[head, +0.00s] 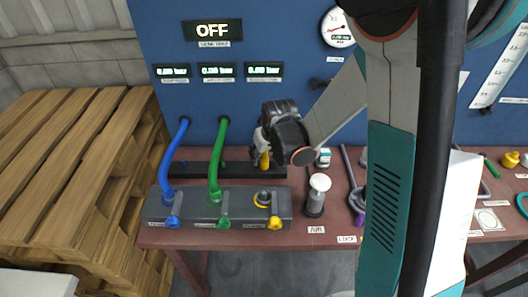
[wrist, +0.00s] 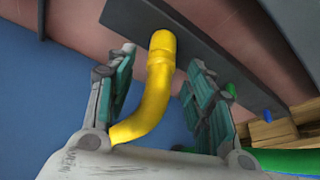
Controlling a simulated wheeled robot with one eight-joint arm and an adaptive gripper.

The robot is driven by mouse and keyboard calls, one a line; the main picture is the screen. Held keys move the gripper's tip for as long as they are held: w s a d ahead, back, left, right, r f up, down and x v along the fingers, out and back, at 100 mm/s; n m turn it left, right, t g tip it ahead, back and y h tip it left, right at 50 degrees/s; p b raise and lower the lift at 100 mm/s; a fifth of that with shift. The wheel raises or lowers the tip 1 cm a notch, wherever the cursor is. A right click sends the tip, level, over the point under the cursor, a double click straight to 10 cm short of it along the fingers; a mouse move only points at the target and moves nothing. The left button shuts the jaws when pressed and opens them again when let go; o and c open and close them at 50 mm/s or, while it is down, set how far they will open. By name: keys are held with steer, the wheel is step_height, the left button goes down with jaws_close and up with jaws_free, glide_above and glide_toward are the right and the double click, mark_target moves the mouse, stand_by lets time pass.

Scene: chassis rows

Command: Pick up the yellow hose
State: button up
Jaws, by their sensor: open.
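The yellow hose (wrist: 155,95) stands upright between the two fingers of my gripper in the wrist view. Its end with a collar points away from the palm, and its body bends down to the left near the palm. My gripper (wrist: 160,88) is open, with a visible gap between the hose and each finger. In the head view my gripper (head: 262,148) is at the blue panel behind the grey manifold, and only a small yellow part of the hose (head: 264,160) shows below it. The rest of the hose is hidden by my wrist.
A blue hose (head: 166,155) and a green hose (head: 217,160) run from the panel to the grey manifold (head: 195,208). The manifold has a vacant-looking port (head: 262,199) above a yellow valve handle (head: 275,223). A white-topped cylinder (head: 317,190) stands to its right. Wooden pallets (head: 70,170) stand left.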

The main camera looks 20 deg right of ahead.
steer(key=x, duration=0.3)
steer(key=shift+s+f+b, duration=0.1)
steer(key=shift+b, duration=0.3)
jaws_close()
step_height(320, 180, up, 20)
steer(key=p, duration=0.7)
